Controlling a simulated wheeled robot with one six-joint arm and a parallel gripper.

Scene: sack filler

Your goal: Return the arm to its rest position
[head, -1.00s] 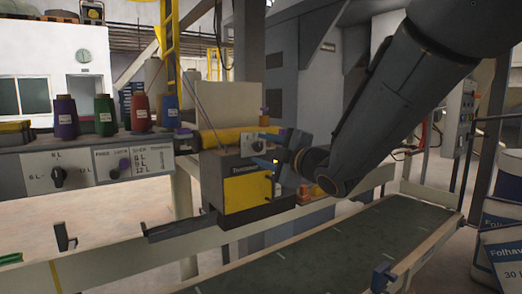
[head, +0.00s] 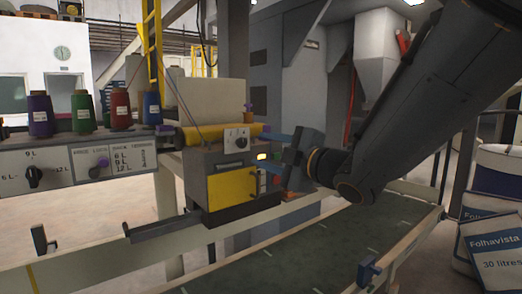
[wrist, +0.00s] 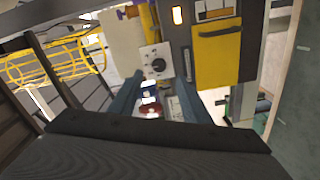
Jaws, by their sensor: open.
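My gripper (head: 272,153) is open and empty in the head view, with its two blue fingers pointing left at the side of the sewing unit. In the wrist view my gripper (wrist: 157,92) shows its blue fingers spread, with nothing between them. The sewing unit (head: 229,189) is a dark box with a yellow front panel. A small yellow light glows on its side near the fingers, and it also shows lit in the wrist view. I cannot tell how close the fingertips are to the unit. My dark arm reaches in from the upper right.
A green conveyor belt (head: 310,235) runs below the arm. Printed sacks (head: 492,235) stand at the right. A grey hopper (head: 388,65) stands behind the arm.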

